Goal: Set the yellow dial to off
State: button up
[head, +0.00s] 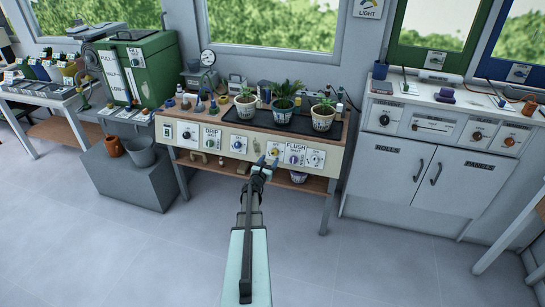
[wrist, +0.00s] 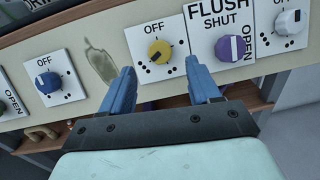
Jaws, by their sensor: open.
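The yellow dial (wrist: 159,50) sits on a white square plate marked OFF at its top, with dots around its sides and lower part. It also shows small in the head view (head: 275,152), on the front panel of the plant bench. I cannot clearly tell where its pointer stands. My gripper (wrist: 160,70) is open and empty, with one blue finger on each side below the dial. The fingers look apart from the dial. In the head view my gripper (head: 264,162) reaches up to the panel just below the dial.
A blue dial (wrist: 48,83) is to the left and a purple FLUSH dial (wrist: 233,48) close on the right, near my right finger. A white dial (wrist: 288,21) is farther right. Potted palms (head: 283,109) stand in a dark tray above. A shelf (wrist: 55,135) runs below the panel.

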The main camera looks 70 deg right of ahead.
aim_at(274, 153)
jog(key=shift+s+d, duration=0.15)
jog(key=shift+d, duration=2.4)
jog(key=shift+c, duration=0.4)
jog(key=c, duration=1)
jog(key=shift+o, duration=0.2)
